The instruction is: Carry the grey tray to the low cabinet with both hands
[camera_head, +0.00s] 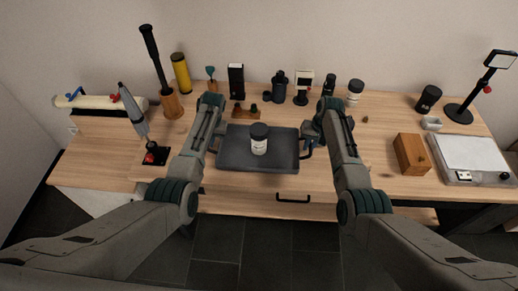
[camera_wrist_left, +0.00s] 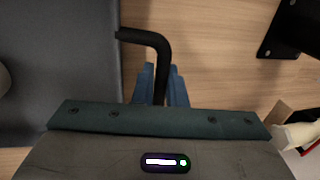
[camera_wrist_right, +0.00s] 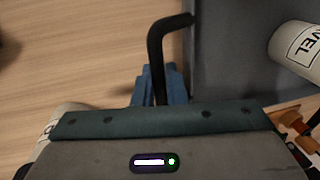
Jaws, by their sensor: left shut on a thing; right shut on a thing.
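The grey tray (camera_head: 232,161) is at the middle of the wooden table, level, with a white jar with a dark lid (camera_head: 259,146) upright on it. I cannot tell whether the tray rests on the wood or is just above it. My left gripper (camera_wrist_left: 160,78) is shut on the tray's black left handle (camera_wrist_left: 148,36). My right gripper (camera_wrist_right: 160,80) is shut on the black right handle (camera_wrist_right: 155,42). In the head view, my right gripper (camera_head: 309,142) shows beside the tray's right end; the left fingers are mostly hidden by my arm. I cannot make out the low cabinet.
Bottles, a yellow cylinder (camera_head: 181,73) and small stands line the table's back. A wooden box (camera_head: 411,154), a white-topped device (camera_head: 470,156) and a lamp (camera_head: 459,112) stand at right. A black-handled drawer (camera_head: 293,199) is in front, above dark floor tiles (camera_head: 215,250).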

